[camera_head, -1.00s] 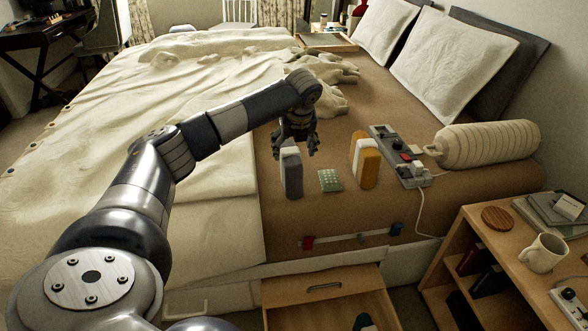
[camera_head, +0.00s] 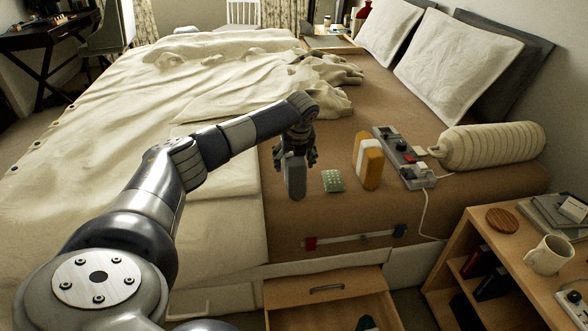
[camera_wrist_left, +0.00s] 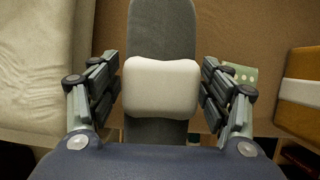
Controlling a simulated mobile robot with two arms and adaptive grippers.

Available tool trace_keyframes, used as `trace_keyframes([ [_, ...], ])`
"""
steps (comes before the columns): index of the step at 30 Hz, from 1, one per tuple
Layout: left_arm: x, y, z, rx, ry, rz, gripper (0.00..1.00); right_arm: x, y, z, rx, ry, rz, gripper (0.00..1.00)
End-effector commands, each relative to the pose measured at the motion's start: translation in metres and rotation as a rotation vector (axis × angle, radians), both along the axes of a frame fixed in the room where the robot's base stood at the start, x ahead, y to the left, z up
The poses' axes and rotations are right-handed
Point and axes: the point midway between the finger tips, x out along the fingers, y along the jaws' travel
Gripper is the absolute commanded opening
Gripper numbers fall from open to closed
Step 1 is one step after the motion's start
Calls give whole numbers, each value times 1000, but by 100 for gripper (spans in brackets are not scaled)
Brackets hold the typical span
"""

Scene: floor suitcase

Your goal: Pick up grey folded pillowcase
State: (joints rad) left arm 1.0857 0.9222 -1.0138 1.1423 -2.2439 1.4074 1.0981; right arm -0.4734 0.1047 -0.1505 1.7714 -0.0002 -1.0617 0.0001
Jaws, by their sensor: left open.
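The grey folded pillowcase (camera_head: 294,179) stands upright on the brown bed surface, left of the green patterned packet. In the left wrist view it is a dark grey strip (camera_wrist_left: 161,30) with a white band (camera_wrist_left: 161,88) around its middle. My left gripper (camera_head: 297,155) is just above and around its upper part. In the left wrist view my left gripper (camera_wrist_left: 160,90) is open, with one finger on each side of the white band and gaps visible. The right gripper is not in view.
A green dotted packet (camera_head: 333,181) and an orange-and-white folded item (camera_head: 369,162) stand right of the pillowcase. A power strip (camera_head: 402,157) and a cream bolster (camera_head: 492,143) lie further right. An open drawer (camera_head: 327,287) is below the bed edge.

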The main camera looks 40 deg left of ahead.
Motion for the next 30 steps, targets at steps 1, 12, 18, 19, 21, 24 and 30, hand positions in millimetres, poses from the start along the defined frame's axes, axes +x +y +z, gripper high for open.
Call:
trace_keyframes([
  [1, 0, 0, 0, 0, 0, 0, 72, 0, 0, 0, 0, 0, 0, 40],
  [12, 0, 0, -5, 0, 0, 1, 72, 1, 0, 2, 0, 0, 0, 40],
  [18, 0, 0, -5, 0, 0, 1, 72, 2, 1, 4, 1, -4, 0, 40],
  [19, 0, 0, -5, 0, 0, 1, 72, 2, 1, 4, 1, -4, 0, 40],
  [21, 0, 0, -5, 0, 0, 0, 60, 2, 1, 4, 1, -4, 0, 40],
  [24, 0, 0, -5, 0, 0, 0, 38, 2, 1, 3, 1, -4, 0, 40],
  [30, 0, 0, -4, 0, -2, 1, 13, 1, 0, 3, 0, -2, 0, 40],
])
